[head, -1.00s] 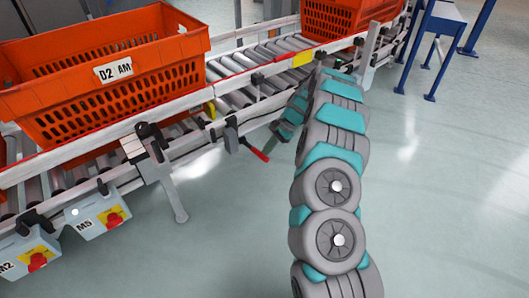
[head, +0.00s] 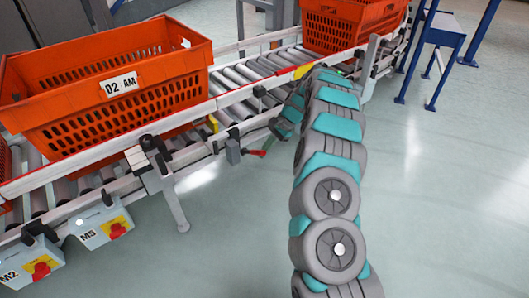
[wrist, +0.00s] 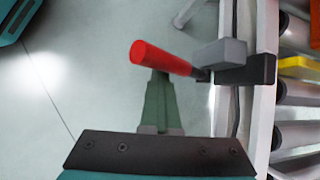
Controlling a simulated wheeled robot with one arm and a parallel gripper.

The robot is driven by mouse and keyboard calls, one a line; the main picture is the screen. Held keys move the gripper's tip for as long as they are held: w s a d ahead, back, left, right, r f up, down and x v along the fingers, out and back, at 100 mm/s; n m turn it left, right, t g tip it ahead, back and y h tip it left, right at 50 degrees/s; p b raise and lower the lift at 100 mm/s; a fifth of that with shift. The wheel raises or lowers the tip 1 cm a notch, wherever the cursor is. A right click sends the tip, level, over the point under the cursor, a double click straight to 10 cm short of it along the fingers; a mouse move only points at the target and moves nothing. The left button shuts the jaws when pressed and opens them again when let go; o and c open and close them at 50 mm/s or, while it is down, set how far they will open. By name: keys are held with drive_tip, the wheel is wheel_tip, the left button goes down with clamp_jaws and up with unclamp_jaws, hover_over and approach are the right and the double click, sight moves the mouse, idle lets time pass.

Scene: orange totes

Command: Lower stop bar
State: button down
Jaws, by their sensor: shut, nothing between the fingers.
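The stop lever's red handle (head: 255,153) sticks out from a grey bracket (head: 233,150) on the conveyor's near side, roughly level. In the wrist view, the red handle (wrist: 165,60) crosses just beyond the tip of my gripper (wrist: 160,82). My gripper is shut with nothing between its fingers; the tip overlaps the handle in view, and I cannot tell if they touch. A yellow piece (head: 213,123), likely the stop bar, shows at the rollers beside the lever; yellow also shows in the wrist view (wrist: 300,67). My arm hides part of this area in the head view.
An orange tote (head: 150,110) labelled 02 AM sits on the rollers at left. Another orange tote (head: 350,28) is farther along. Grey control boxes (head: 105,228) hang in front. A blue-legged table (head: 440,35) stands at back right. Floor at right is clear.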

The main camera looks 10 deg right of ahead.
drive_tip(key=shift+w+a+r, duration=0.15)
drive_tip(key=shift+w+r, duration=0.25)
drive_tip(key=shift+r, duration=0.25)
wheel_tip(320, 180, down, 4)
drive_tip(key=s+d, duration=0.2)
drive_tip(key=w+d+r+b, duration=0.1)
drive_tip(key=w+d+r, duration=0.2)
drive_tip(key=w+r, duration=0.3)
drive_tip(key=shift+w+d+r, duration=0.2)
drive_tip(key=shift+w+r, duration=0.05)
idle(0.3)
drive_tip(key=shift+r, duration=0.1)
idle(0.4)
